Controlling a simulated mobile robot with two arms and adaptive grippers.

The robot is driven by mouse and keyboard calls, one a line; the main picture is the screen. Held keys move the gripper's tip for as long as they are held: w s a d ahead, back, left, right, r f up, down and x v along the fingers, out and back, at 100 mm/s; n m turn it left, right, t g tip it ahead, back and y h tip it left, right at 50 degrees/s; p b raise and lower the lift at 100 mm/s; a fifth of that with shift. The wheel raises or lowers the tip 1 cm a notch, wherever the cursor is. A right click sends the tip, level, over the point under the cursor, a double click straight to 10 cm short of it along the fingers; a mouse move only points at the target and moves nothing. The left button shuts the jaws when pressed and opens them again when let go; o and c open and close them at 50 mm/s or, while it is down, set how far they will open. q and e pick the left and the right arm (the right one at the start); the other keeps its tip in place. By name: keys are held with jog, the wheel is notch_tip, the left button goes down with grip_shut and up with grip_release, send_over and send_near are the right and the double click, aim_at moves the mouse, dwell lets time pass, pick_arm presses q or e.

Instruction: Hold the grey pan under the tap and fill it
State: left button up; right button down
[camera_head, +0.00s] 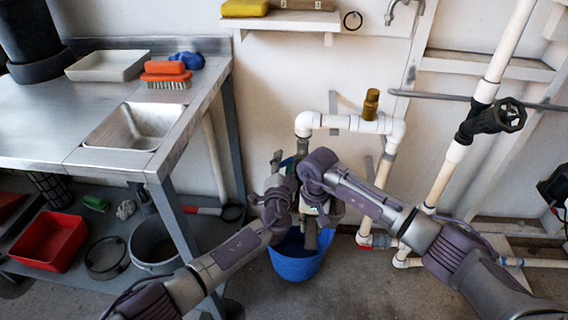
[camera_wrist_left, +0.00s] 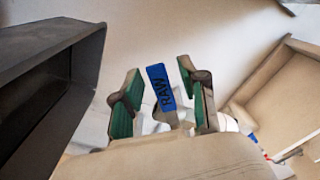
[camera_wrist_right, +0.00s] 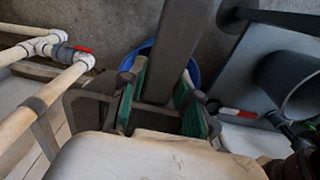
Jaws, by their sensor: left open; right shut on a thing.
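My right gripper (camera_wrist_right: 160,100) is shut on the long grey handle (camera_wrist_right: 178,40) of the grey pan. Its handle also shows in the head view (camera_head: 310,236), above the blue bucket; the pan body is mostly hidden behind my wrists and its contents cannot be seen. My left gripper (camera_wrist_left: 155,85) is open, with a blue tag marked RAW (camera_wrist_left: 160,87) between its fingers. The tap parts behind that tag are largely hidden. In the head view my left gripper (camera_head: 281,163) is beside the right wrist, near the wall pipes.
A blue bucket (camera_head: 296,264) stands on the floor below. White pipes (camera_head: 355,124) run close on the right, with a black valve wheel (camera_head: 509,115). A metal bench (camera_head: 60,130) with a sink (camera_head: 138,124) stands left. A large dark grey surface (camera_wrist_left: 45,80) lies left of my left gripper.

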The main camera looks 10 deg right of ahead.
pick_arm(q)
grip_shut()
pick_arm(e)
jog(key=shift+w+r, duration=0.1)
jog(key=shift+r, duration=0.05)
pick_arm(q)
jog(key=r+m, duration=0.1)
jog(key=m, duration=0.1)
jog(key=a+r+m, duration=0.1)
jog(key=m, duration=0.1)
jog(key=shift+w, duration=0.1)
jog(key=shift+a+r+m, duration=0.1)
jog(key=shift+r+m, duration=0.4)
jog(key=shift+m, duration=0.5)
jog(key=shift+a+r+m, duration=0.1)
jog(key=shift+r+m, duration=0.4)
jog(key=shift+m, duration=0.5)
jog(key=shift+d, duration=0.1)
grip_release()
jog(key=shift+r, duration=0.1)
